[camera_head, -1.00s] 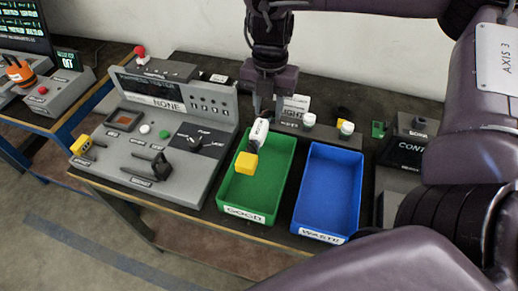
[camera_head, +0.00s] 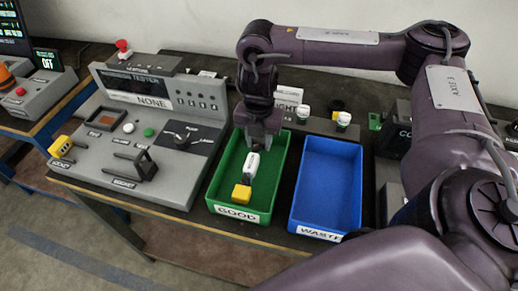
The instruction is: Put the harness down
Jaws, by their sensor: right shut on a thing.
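The harness (camera_head: 251,168) has a white connector body and a yellow block (camera_head: 241,192) at its lower end. It is inside the green bin (camera_head: 238,218) labelled GOOD. My right gripper (camera_head: 258,146) points down over the back half of this bin and is shut on the white part of the harness. The yellow end is low in the bin; I cannot tell whether it touches the floor. My left gripper is not in view.
A blue bin (camera_head: 325,228) labelled WASTE stands just right of the green bin and looks empty. A grey tester console (camera_head: 150,130) stands to the left. White-topped items (camera_head: 343,121) stand behind the bins. My right arm spans the right side.

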